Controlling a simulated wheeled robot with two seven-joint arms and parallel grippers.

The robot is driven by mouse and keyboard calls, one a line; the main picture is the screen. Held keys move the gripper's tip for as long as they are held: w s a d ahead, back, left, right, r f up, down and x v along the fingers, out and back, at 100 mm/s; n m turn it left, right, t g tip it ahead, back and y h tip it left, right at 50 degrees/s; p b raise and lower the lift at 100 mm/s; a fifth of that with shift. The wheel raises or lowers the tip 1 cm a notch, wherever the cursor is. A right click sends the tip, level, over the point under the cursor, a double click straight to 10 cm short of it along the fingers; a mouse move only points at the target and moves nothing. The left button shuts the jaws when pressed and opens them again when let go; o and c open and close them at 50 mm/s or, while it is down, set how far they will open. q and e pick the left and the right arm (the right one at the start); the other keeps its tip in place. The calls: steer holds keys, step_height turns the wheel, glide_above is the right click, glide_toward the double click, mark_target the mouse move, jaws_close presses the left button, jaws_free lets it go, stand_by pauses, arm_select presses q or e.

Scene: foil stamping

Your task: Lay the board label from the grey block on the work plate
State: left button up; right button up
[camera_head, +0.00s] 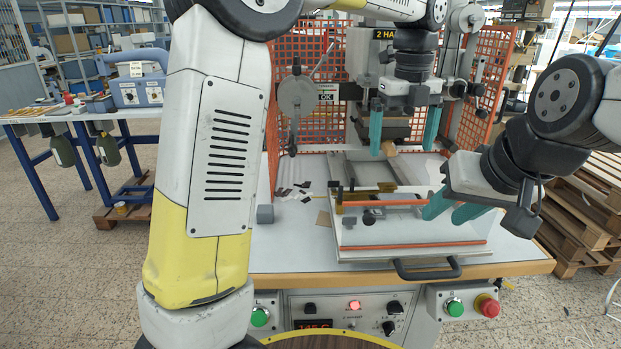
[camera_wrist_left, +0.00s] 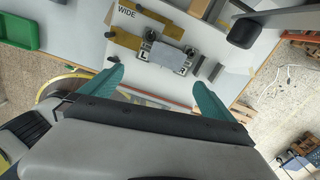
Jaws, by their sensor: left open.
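The grey block (camera_head: 265,214) stands on the table, left of the work plate. A flat tan piece (camera_head: 323,219), possibly the board label, lies between it and the plate; I cannot tell for sure. The work plate (camera_head: 408,233) has an orange front rail and brass-coloured bars. My left gripper (camera_head: 404,128) hangs above the rear of the plate, fingers apart and empty. In the left wrist view its open fingers (camera_wrist_left: 160,88) frame the area below. My right gripper (camera_head: 453,208) is at the plate's right side, fingers apart, with nothing visibly held.
Orange mesh guards (camera_head: 300,70) flank the press behind the plate. Small dark scraps (camera_head: 285,192) lie on the table at left. A black handle (camera_head: 427,269) sticks out in front. A green tray (camera_wrist_left: 18,31) shows in the wrist view. My left arm hides part of the left side.

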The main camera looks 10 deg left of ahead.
arm_select(q)
steer(key=s+a+r+n+t, duration=0.2)
steer(key=s+a+n, duration=0.3)
steer(key=a+n, duration=0.45)
steer(key=s+a+f+n+t+h, duration=0.1)
steer(key=s+a+f+n+t, duration=0.1)
steer(key=s+a+n, duration=0.4)
steer(key=s+a+f+n+t+h, duration=0.1)
steer(key=s+a+f+n, duration=0.3)
steer(key=n, duration=1.2)
steer(key=s+a, duration=0.3)
steer(key=shift+s+a+t, duration=0.25)
steer(key=shift+s+t, duration=0.1)
steer(key=shift+t, duration=0.05)
arm_select(e)
steer(key=shift+c, duration=0.3)
